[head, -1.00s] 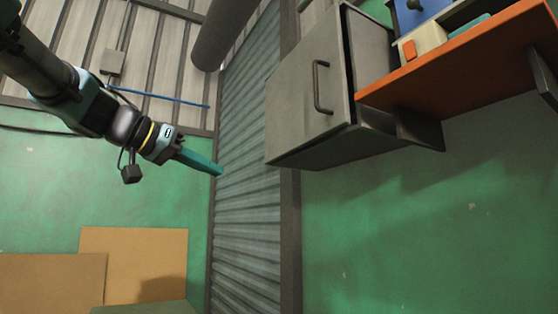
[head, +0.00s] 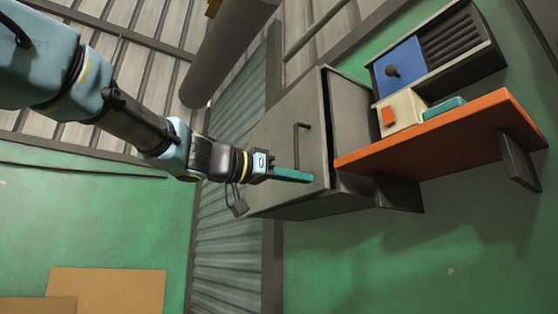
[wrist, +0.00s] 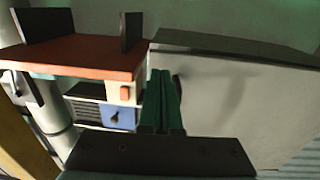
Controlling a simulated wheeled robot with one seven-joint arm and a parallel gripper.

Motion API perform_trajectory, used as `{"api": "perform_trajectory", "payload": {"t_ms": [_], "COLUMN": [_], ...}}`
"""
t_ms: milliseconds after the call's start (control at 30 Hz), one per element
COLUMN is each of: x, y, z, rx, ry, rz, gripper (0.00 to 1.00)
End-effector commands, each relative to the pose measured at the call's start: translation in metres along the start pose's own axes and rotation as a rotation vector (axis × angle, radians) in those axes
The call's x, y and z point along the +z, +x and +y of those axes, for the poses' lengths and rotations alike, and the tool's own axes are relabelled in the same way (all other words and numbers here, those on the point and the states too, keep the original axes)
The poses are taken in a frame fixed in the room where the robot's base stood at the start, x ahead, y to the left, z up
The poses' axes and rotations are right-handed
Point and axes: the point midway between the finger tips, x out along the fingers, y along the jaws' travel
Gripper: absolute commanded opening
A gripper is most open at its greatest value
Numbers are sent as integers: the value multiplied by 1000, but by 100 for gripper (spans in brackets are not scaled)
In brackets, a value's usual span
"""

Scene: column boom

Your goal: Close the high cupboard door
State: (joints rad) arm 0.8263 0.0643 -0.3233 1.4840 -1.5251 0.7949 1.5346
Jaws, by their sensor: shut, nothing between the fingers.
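The high cupboard (head: 352,125) is a grey box on the wall. Its door (head: 280,125) has a dark bar handle (head: 302,147). A dark narrow gap shows between the door's right edge and the box, so the door stands slightly ajar. My gripper (head: 311,177), with teal fingers, is shut and empty in front of the door, just below the handle near the right edge. I cannot tell whether it touches. In the wrist view, the picture is upside down; the shut fingers (wrist: 161,100) point at the door's edge, and the pale door panel (wrist: 245,100) fills the right.
An orange shelf (head: 440,135) juts out right of the cupboard, with a cream box with an orange patch (head: 402,112) and a teal item (head: 444,107) on it. A blue and grey panel unit (head: 400,68) is above. A large grey pipe (head: 225,55) hangs left of the cupboard.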

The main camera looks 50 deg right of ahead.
Motion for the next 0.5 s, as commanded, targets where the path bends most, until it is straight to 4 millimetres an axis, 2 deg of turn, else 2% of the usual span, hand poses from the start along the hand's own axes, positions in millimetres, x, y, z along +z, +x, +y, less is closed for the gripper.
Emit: {"api": "perform_trajectory", "payload": {"t_ms": [200, 500], "x": [-1, 1], "y": [20, 22], "z": [0, 0], "rx": [1, -1], "ry": [-1, 0], "rz": [0, 0], "gripper": [0, 0]}}
